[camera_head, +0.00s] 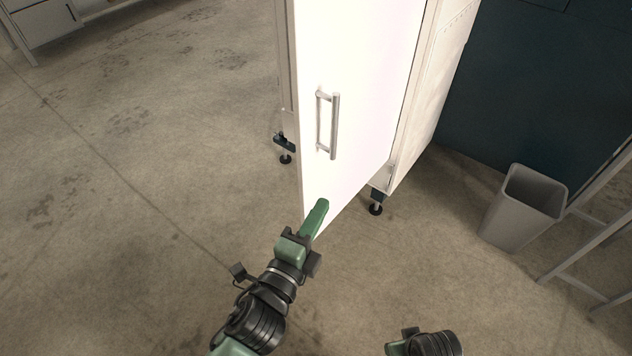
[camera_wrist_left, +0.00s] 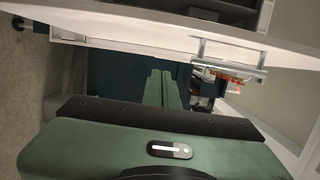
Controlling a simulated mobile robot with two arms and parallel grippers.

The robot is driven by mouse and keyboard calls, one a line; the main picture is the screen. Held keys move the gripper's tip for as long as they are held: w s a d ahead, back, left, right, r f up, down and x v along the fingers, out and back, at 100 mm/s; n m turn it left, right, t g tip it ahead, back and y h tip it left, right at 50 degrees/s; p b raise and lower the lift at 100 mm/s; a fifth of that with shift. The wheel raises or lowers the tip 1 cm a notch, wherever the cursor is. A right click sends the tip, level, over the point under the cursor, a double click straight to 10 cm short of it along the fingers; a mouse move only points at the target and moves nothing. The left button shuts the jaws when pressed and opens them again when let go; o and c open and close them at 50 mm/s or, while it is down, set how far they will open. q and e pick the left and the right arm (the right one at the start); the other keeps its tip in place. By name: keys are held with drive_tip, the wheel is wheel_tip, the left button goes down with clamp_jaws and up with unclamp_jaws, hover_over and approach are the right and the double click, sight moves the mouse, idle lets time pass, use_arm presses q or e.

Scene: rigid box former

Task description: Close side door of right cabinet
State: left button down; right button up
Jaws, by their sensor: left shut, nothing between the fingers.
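The white side door (camera_head: 360,60) of the cabinet fills the upper middle of the head view, with a metal bar handle (camera_head: 334,125). It stands at an angle out from the cabinet body (camera_head: 432,90), its left edge towards me. In the left wrist view the door (camera_wrist_left: 130,28) crosses the top, its handle (camera_wrist_left: 228,66) at the right. My left gripper (camera_head: 318,212) is shut and empty, its tips overlapping the door's lower part; contact cannot be told. Its fingers also show in the left wrist view (camera_wrist_left: 163,85). Part of my right arm's end (camera_head: 425,344) shows at the bottom edge; its fingers are not clear.
A grey bin (camera_head: 523,207) stands on the floor at the right, beside a light metal frame (camera_head: 590,235). Cabinet feet (camera_head: 376,209) show below the door. The concrete floor (camera_head: 130,190) on the left is clear. Another white unit (camera_head: 40,20) stands at the far left.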

sight(317, 177)
use_arm(q)
drive_tip(key=shift+w+a, duration=0.1)
drive_tip(key=shift+w, duration=4.35)
drive_tip(key=shift+a, duration=0.1)
